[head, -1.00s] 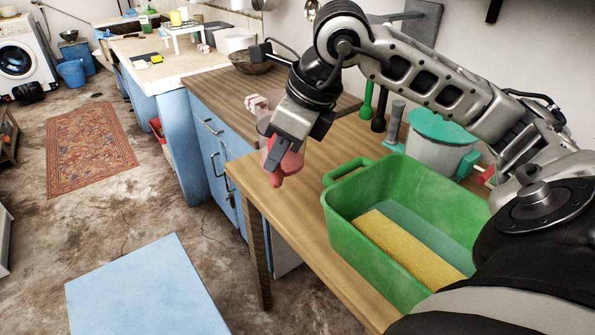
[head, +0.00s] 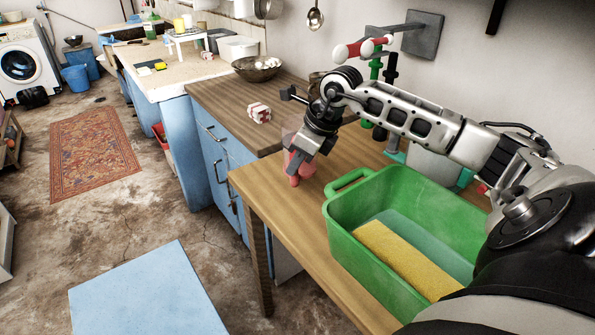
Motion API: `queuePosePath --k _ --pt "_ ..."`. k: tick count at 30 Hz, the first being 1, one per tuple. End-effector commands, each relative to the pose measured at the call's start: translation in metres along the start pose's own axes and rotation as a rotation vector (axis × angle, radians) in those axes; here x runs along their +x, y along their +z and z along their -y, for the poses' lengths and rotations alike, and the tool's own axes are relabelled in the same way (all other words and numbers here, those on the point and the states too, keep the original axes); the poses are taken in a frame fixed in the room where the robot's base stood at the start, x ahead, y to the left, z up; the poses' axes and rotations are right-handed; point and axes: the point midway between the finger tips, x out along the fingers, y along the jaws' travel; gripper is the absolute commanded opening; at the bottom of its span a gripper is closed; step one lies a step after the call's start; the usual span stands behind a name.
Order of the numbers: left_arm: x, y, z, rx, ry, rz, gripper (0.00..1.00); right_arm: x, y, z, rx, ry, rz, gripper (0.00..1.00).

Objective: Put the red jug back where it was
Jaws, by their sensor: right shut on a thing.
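The red jug (head: 301,173) is at the far side of the wooden table, its lower part showing as pinkish red below my right gripper. My right gripper (head: 298,153) is shut on it from above, and the wrist and fingers hide most of its upper part. I cannot tell whether the jug's base touches the tabletop or hangs just above it. My left gripper is not in view.
A green tub (head: 345,240) with a yellow sponge (head: 405,258) stands on the wooden table (head: 262,190), right of the jug. Bare tabletop lies left of the tub.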

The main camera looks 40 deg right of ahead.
Motion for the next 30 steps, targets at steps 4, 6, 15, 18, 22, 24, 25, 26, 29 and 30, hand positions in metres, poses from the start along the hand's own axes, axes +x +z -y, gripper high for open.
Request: queuePosePath --k 4,6,15,18,22,24,25,26,29,30 --pt "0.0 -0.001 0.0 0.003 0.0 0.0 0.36 0.017 -0.007 0.003 0.002 0.004 -0.003 0.0" --pt "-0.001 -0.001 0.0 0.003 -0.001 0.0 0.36 0.026 -0.012 0.003 0.002 0.002 -0.003 0.0" --pt "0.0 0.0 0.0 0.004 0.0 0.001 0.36 0.032 -0.014 0.003 0.0 0.0 0.001 0.0" --pt "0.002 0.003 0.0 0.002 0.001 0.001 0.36 0.035 -0.015 0.003 0.0 0.0 0.0 0.0" --pt "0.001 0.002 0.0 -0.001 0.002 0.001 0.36 0.035 -0.015 0.003 0.001 0.0 0.0 0.38" --pt "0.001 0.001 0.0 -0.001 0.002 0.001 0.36 0.035 -0.015 0.003 0.001 0.0 -0.001 0.38" --pt "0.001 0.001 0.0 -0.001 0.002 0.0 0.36 0.035 -0.015 0.003 0.001 0.0 -0.001 0.38" --pt "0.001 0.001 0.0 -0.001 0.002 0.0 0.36 0.035 -0.015 0.003 0.001 0.0 -0.001 0.38" --pt "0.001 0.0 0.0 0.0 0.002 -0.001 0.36 0.034 -0.015 0.003 0.001 0.0 -0.001 0.38" --pt "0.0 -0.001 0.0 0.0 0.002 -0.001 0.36 0.033 -0.015 0.003 0.001 0.0 -0.001 0.38"
